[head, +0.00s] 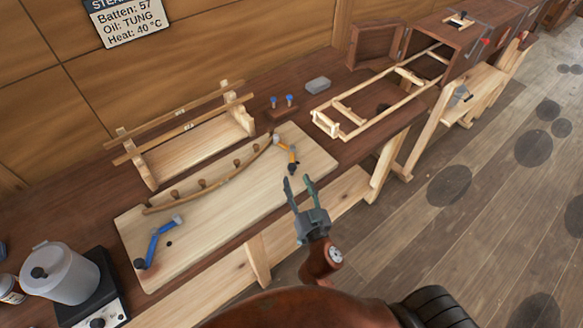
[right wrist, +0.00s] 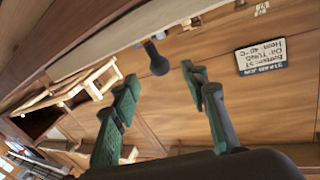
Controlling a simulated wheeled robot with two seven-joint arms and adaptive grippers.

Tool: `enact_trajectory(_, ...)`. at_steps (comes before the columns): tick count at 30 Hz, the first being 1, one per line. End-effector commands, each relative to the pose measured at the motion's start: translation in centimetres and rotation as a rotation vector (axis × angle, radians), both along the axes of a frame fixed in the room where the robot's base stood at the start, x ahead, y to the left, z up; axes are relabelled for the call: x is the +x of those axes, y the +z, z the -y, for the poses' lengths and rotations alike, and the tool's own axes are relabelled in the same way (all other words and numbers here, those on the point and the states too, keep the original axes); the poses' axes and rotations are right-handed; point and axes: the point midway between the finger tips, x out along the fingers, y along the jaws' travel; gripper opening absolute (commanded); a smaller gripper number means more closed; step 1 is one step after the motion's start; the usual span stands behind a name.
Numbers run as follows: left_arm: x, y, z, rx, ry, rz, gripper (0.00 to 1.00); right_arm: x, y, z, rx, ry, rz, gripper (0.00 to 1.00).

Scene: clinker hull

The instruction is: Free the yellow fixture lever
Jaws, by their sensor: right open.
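The yellow fixture lever (head: 291,155) stands at the right end of the pale board (head: 250,205). Its white head is at the end of the curved batten (head: 222,187), and its dark knob points toward my right gripper. My right gripper (head: 298,182) is open and empty, just in front of the knob and apart from it. In the right wrist view a dark knob (right wrist: 157,58) shows beyond and between the open fingers (right wrist: 160,85); it looks like the lever's knob. My left gripper is not in view.
A blue lever (head: 158,240) sits at the board's left end. Wooden pegs line the batten. A wooden rack (head: 195,150) stands behind, and a ladder-like frame (head: 350,122) lies at the right. Two blue-topped pegs (head: 282,102) and a grey block (head: 318,85) stand at the back.

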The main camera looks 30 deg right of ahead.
Motion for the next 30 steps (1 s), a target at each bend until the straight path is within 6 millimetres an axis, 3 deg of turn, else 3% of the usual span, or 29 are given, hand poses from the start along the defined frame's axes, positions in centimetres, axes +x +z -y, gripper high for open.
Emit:
enact_trajectory(13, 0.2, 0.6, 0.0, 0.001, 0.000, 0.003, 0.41, 6.1, 0.1, 1.1, -0.004, -0.002, -0.001, 0.41)
enact_trajectory(25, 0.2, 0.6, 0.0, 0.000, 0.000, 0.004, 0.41, 6.8, 0.0, 1.3, -0.001, -0.003, -0.003, 0.40)
enact_trajectory(30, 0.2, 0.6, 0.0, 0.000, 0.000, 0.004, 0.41, 6.8, 0.0, 1.2, -0.001, -0.003, -0.003, 0.29)
